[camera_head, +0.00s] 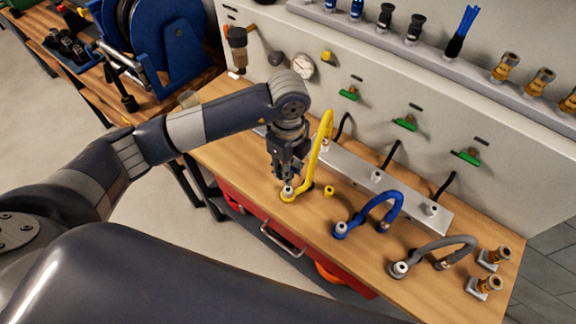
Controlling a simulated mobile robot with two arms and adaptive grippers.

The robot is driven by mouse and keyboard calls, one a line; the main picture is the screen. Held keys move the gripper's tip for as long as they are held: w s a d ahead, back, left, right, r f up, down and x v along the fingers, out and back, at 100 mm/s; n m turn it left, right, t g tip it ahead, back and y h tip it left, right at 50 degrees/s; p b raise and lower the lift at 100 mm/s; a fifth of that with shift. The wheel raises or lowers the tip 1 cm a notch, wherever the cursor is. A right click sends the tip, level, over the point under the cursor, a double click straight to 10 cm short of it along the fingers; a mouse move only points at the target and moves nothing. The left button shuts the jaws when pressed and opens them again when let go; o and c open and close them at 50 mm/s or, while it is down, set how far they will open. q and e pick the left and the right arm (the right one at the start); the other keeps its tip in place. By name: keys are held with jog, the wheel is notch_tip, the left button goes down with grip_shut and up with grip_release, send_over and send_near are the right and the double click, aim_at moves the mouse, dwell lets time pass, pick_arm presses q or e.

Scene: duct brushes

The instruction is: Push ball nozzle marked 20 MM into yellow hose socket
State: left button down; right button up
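The yellow hose (317,152) arches down from the grey manifold to the wooden bench. Its pale socket end (287,191), with a yellow collar, stands at the bench's front edge. My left gripper (285,176) points down directly over this socket, with its fingertips very near or at it. Whether the fingers are open, or hold a nozzle, is too small and dark to tell. Brass nozzles stand in grey holders (495,257) (487,284) at the bench's right end. No 20 MM marking is readable, so I cannot tell which nozzle bears it. My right gripper is not in view.
The blue hose (382,200) and grey hose (447,246) stand to the right, with pale socket ends. A small yellow part (329,190) sits beside the yellow hose. The back panel's shelf (480,84) holds brushes and brass fittings. A blue reel (165,45) stands at left.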

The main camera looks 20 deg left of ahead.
aim_at(288, 190)
pick_arm(q)
jog(key=shift+f, duration=0.15)
jog(key=shift+f, duration=0.15)
jog(key=shift+f+b, duration=2.05)
jog(key=shift+f, duration=0.55)
jog(key=shift+f+b, duration=0.5)
jog(key=shift+b, duration=0.05)
dwell(0.4)
jog(key=c, duration=1.3)
grip_release()
